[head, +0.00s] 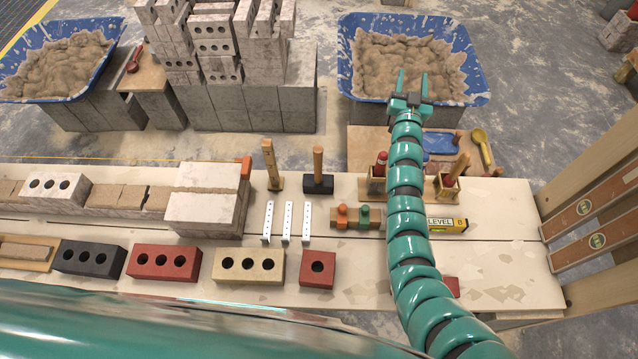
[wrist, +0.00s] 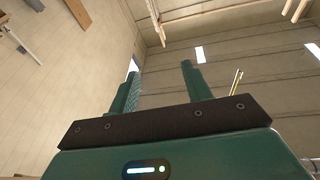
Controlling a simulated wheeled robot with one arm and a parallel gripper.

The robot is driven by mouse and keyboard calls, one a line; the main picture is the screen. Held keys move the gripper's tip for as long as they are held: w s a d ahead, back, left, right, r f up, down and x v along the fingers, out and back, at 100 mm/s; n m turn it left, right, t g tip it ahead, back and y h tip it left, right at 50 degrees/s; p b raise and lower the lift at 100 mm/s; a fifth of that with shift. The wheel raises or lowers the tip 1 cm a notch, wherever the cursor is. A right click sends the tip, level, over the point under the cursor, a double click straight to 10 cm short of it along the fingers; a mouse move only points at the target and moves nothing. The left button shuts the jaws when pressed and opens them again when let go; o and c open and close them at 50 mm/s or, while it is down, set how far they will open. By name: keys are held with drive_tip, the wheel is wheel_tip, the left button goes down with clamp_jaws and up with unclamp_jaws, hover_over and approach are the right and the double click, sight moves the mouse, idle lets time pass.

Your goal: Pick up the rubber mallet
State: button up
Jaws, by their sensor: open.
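The rubber mallet (head: 318,183) stands head-down on the plank table, its black head on the boards and its wooden handle pointing up. It is left of my arm, in the middle of the head view. My gripper (head: 412,80) is open and empty, beyond the table and up to the right of the mallet, in front of the right mortar tub in the picture. In the wrist view my gripper (wrist: 159,72) points at the walls and ceiling. The mallet does not show there.
A wooden-handled tool (head: 270,165) stands just left of the mallet. White metal strips (head: 287,222) and a peg block (head: 354,217) lie in front. A brick stack (head: 205,200) is to the left. A yellow level (head: 447,226) lies to the right. My arm hides part of the table.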

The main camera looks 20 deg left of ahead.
drive_tip(key=w+a+f+n+g+y, duration=0.1)
drive_tip(key=w+a+n+g+y, duration=0.3)
drive_tip(key=a, duration=0.9)
drive_tip(key=s+a+f+n+g+b, duration=0.15)
drive_tip(key=s+a+n+g, duration=0.25)
drive_tip(key=a+g, duration=0.65)
drive_tip(key=n+g+h+b, duration=0.2)
drive_tip(key=n+g+h, duration=0.4)
drive_tip(key=g+h, duration=0.15)
approach(319, 155)
drive_tip(key=shift+t+h, duration=0.3)
drive_tip(key=shift+h, duration=0.15)
drive_tip(key=f+p, duration=0.1)
drive_tip(key=f, duration=0.1)
drive_tip(key=f+p, duration=0.1)
drive_tip(key=f, duration=0.1)
drive_tip(key=w+f+p, duration=0.1)
drive_tip(key=f, duration=0.2)
drive_tip(key=shift+a, duration=0.2)
drive_tip(key=shift+s+d+f+p, duration=0.1)
drive_tip(key=shift+s+f+p, duration=0.1)
drive_tip(key=shift+f+p, duration=0.65)
drive_tip(key=shift+s+f+p, duration=0.25)
drive_tip(key=shift+f+p, duration=0.1)
drive_tip(key=shift+f, duration=0.95)
drive_tip(key=shift+d+f, duration=0.1)
drive_tip(key=shift+f, duration=0.4)
drive_tip(key=shift+w, duration=0.1)
clamp_jaws()
drive_tip(key=shift+r, duration=0.2)
